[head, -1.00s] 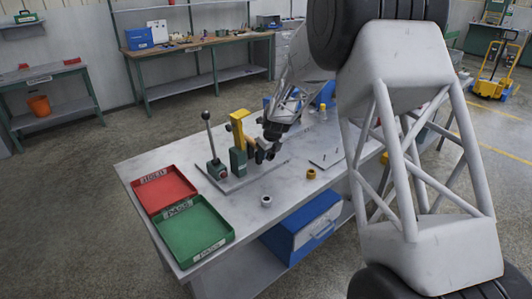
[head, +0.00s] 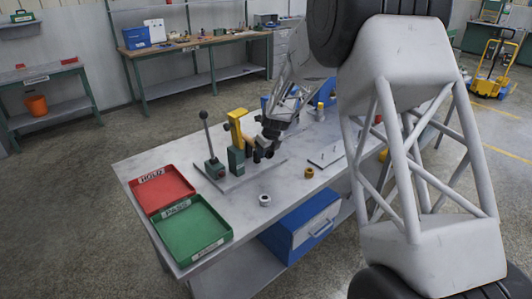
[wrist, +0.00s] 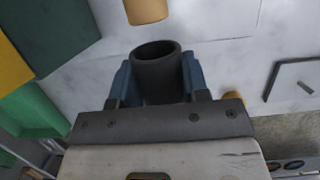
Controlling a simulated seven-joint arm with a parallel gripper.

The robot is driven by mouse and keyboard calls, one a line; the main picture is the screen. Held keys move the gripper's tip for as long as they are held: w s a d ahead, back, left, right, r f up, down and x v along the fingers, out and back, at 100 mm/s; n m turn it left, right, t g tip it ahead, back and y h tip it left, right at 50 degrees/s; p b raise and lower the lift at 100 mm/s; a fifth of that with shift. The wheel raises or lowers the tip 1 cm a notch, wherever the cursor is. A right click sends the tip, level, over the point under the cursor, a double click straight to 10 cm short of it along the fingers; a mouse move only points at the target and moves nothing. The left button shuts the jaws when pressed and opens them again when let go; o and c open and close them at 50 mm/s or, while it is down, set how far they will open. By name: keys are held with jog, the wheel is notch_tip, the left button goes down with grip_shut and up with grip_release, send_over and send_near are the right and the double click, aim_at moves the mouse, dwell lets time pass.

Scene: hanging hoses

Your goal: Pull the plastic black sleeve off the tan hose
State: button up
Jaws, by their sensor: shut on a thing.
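The black sleeve (wrist: 158,74) is a short open tube between the blue fingers of my gripper (wrist: 156,80) in the wrist view. My gripper is shut on it. The tan hose (wrist: 146,10) ends just above the sleeve in that view, and a gap shows between the hose's end and the sleeve's open mouth. In the head view my gripper (head: 264,149) is at the fixture, beside the tan hose (head: 248,142). The sleeve is hard to make out there against the dark gripper.
The hose fixture has a yellow bracket (head: 235,127) on a green block (head: 236,160), with a lever (head: 207,135) to its left. A red tray (head: 163,189) and green tray (head: 190,230) lie at the left.

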jog(key=shift+r, duration=3.65)
